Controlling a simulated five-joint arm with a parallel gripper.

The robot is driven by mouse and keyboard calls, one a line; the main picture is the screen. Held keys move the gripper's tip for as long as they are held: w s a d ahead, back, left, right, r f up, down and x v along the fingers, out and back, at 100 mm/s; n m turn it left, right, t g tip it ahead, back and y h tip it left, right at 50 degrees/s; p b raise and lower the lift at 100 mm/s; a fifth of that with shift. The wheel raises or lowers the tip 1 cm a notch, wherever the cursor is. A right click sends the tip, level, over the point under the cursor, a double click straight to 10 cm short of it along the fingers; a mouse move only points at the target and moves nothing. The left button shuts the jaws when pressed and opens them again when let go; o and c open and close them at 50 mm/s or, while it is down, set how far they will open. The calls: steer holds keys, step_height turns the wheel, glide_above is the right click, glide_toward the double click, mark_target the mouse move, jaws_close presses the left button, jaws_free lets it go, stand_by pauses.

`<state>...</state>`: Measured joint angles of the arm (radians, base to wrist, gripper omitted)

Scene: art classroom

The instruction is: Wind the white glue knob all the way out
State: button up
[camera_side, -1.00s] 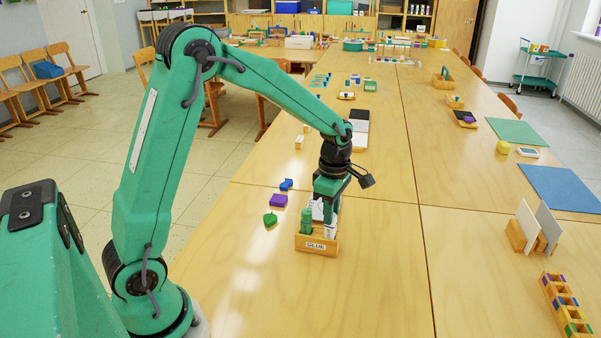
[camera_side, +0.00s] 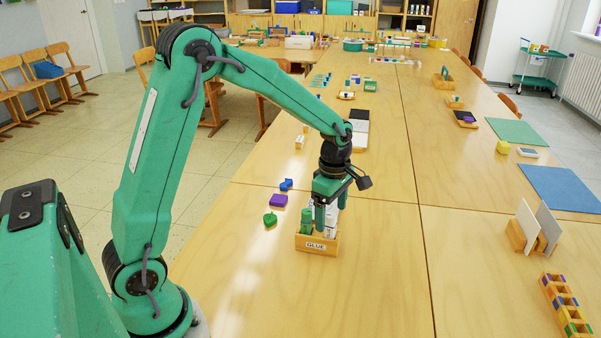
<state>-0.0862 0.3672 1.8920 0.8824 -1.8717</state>
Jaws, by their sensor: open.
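A small wooden box labelled GLUE (camera_side: 316,245) stands on the table and holds a green glue stick (camera_side: 306,222) at its left and white glue sticks (camera_side: 331,217) at its right. My gripper (camera_side: 326,215) points down over the box, with its fingers among the white sticks. It is open. The fingers cover part of the white sticks, and I cannot make out the white knob or whether a finger touches it.
Blue (camera_side: 286,184), purple (camera_side: 278,201) and green (camera_side: 270,219) pieces lie left of the box. The table right of the box is clear.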

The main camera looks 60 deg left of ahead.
stand_by(0.6)
steer(key=n, duration=1.1)
steer(key=shift+n, duration=0.3)
steer(key=shift+c, duration=0.4)
steer(key=c, duration=1.4)
